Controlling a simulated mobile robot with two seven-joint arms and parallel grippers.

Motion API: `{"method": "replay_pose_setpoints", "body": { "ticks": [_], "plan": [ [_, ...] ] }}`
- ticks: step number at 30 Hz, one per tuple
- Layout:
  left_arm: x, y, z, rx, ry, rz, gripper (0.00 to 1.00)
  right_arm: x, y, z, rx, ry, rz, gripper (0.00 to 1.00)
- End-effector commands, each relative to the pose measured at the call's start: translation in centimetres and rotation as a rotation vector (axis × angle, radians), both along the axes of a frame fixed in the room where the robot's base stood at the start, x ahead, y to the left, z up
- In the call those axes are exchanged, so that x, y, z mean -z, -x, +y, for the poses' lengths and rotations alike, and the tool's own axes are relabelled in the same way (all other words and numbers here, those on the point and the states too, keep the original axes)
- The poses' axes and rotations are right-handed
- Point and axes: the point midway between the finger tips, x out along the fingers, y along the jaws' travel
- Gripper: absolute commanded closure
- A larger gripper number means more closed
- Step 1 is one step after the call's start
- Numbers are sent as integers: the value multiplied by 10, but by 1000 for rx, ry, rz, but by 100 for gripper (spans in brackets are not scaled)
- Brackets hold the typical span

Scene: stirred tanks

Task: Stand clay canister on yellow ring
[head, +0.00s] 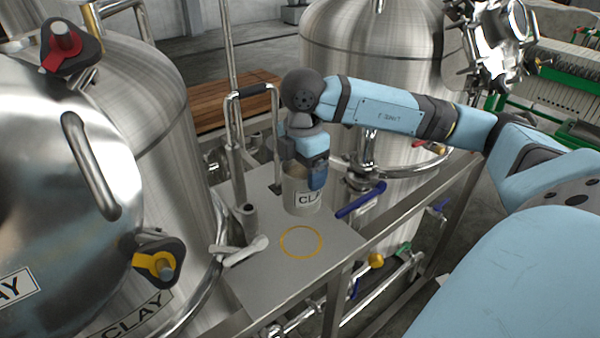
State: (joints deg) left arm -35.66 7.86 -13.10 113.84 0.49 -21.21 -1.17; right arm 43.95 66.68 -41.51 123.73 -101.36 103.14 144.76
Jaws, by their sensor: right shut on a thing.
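My left gripper is not in view.
Steel tanks stand left (150,110) and behind right (375,45). A metal lever stand (243,205) rises left of the canister, and a pale handle (240,250) lies left of the ring. A blue valve lever (357,206) sits close to the canister's right.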

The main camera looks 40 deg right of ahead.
Motion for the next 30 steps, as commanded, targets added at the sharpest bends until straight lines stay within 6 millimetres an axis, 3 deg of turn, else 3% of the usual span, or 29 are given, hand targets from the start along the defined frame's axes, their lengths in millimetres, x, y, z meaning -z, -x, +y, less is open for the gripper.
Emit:
{"method": "replay_pose_setpoints", "body": {
  "ticks": [3, 9, 17, 25, 30],
  "plan": [
    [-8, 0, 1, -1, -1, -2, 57, 30, 1, 0, 1, 0, 5, 74],
    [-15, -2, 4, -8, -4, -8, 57, 71, 1, 0, 0, 0, 2, 74],
    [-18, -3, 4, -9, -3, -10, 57, 91, -1, 0, 0, -1, -1, 74],
    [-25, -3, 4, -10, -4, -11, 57, 126, 0, 0, 0, 0, 1, 74],
    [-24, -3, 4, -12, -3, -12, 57, 129, 0, 0, -1, 0, -2, 74]
  ]
}}
